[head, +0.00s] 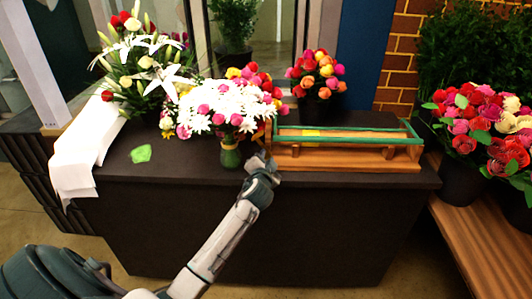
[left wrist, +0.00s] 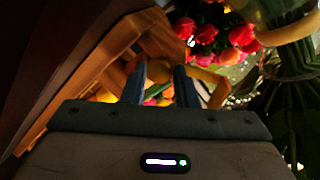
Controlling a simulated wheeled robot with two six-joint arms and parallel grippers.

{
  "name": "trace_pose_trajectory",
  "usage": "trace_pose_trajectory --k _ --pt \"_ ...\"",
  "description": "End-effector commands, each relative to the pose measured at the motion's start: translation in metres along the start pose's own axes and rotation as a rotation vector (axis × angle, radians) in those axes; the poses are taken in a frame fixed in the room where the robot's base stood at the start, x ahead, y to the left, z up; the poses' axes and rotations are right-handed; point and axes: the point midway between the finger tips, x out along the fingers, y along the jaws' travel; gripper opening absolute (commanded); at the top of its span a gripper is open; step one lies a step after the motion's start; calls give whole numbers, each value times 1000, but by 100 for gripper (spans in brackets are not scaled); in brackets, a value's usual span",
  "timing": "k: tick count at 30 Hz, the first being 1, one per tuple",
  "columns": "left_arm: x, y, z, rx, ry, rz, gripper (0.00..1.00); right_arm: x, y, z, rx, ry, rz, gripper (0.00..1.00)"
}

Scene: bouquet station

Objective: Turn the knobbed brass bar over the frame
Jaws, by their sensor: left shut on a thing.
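The wooden frame (head: 345,161) with a green top rim lies on the dark counter, right of centre in the head view. My left gripper (head: 262,162) is at the frame's left end. In the left wrist view my left gripper (left wrist: 161,75) has its two dark fingers on a yellow-orange part of the brass bar (left wrist: 205,76). The left gripper is shut on this bar. A thin brass piece of the bar (head: 269,131) shows upright at the frame's left end in the head view. The bar's knob is mostly hidden by the gripper. My right gripper is out of view.
A green vase (head: 230,156) with white daisies stands close left of my gripper. A pot of roses (head: 316,75) stands behind the frame. White paper (head: 80,150) and a green piece (head: 141,154) lie at left. The counter's front edge is clear.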

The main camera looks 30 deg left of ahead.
Motion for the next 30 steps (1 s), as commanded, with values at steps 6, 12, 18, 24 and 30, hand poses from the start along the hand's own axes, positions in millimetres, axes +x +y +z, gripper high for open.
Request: trace_pose_trajectory --k 6,12,18,24,30 --pt "-1 -1 -3 199 -35 -2 0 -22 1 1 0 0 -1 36" --pt "-1 0 -3 368 -62 -6 0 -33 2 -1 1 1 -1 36" --pt "0 2 -2 498 -83 -9 0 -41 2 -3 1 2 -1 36" --pt "0 2 -2 581 -96 -12 0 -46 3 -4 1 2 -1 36" --pt "0 3 -1 619 -102 -13 0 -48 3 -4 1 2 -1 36"
